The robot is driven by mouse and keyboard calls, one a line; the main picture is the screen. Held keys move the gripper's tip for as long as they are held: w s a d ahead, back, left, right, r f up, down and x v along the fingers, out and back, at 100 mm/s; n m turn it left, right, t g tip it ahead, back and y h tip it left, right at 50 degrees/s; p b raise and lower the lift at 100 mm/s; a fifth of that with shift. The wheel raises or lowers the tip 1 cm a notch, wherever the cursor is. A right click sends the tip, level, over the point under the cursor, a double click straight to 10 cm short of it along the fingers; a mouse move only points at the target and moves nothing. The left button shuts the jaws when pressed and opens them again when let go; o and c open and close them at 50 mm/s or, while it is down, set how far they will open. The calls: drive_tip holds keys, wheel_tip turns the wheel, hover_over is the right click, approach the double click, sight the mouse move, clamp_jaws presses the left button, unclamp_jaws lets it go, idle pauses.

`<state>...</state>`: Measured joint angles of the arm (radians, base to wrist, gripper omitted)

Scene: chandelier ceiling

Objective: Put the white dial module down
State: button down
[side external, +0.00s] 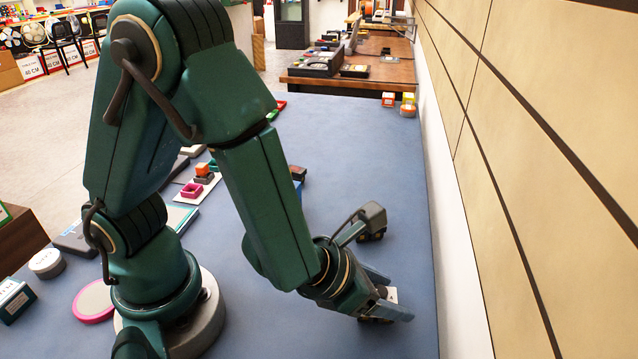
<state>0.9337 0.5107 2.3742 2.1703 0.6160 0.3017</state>
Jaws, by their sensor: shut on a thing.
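My gripper (397,297) is low over the blue table (335,150), near its right edge by the wall. Its jaws are shut on the white dial module (393,295), of which only a small pale part shows between the fingers. The rest of the module is hidden by the fingers and wrist. I cannot tell whether the module touches the table.
A pink-rimmed disc (94,302), a grey round piece (47,263) and several trays and parts lie left, around my base. The tan panelled wall (540,150) borders the right side. The table's middle right is clear.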

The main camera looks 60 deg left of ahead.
drive_tip(key=shift+r, duration=5.4)
wheel_tip(320, 180, up, 6)
hover_over(388, 294)
drive_tip(key=w+a+n+g+y, duration=0.25)
drive_tip(key=a+n+y, duration=0.55)
drive_tip(key=a, duration=1.6)
drive_tip(key=s+a+n+g+y, duration=0.3)
drive_tip(key=s+a+n+g, duration=0.6)
drive_tip(key=s+a, duration=1.15)
drive_tip(key=w+f, duration=0.4)
drive_tip(key=w+f+n+t, duration=0.1)
drive_tip(key=w+f, duration=0.3)
drive_tip(key=w+f+n+t, duration=0.1)
drive_tip(key=w+f, duration=0.3)
drive_tip(key=shift+w+d+f, duration=0.2)
drive_tip(key=shift+w+d, duration=0.1)
drive_tip(key=shift+d, duration=0.05)
drive_tip(key=shift+f, duration=2)
